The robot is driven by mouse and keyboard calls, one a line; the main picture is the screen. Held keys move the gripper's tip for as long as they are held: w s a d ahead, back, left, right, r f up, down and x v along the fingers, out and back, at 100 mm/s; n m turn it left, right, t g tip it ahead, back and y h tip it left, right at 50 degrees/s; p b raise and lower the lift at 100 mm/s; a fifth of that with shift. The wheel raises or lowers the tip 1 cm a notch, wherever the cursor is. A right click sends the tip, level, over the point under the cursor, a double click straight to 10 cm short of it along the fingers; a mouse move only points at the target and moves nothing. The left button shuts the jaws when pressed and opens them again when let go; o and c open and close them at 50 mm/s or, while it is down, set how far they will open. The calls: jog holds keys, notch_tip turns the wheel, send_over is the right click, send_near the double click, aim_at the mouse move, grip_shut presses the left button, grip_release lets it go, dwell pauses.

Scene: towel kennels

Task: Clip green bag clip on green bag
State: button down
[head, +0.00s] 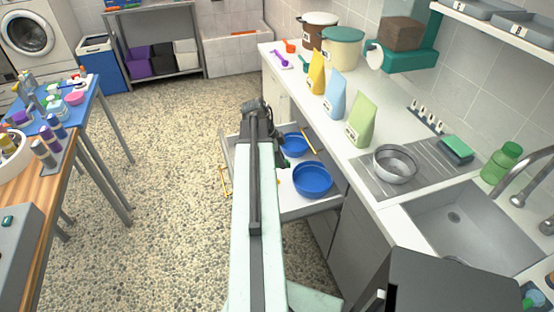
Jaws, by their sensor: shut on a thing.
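The green bag (362,118) stands upright on the white counter, nearest me in a row with a blue bag (335,95) and a yellow bag (317,72). My gripper (282,150) is over the open drawer, left of the counter and apart from the green bag. My arm hides much of it. A small dark green piece shows at its right edge; it looks like the green bag clip (285,163), shut between the fingers, but most of it is hidden.
The open drawer (318,212) holds blue bowls (313,179). A steel bowl (395,165) stands on the drainboard in front of the green bag, beside the sink (470,230). Several small items (425,118) stand in a row behind. The floor to the left is clear.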

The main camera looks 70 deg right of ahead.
notch_tip(320, 180, up, 31)
jog(key=m+y+p, duration=0.3)
jog(key=m+p, duration=0.4)
jog(key=p, duration=2)
jog(key=shift+g, duration=0.3)
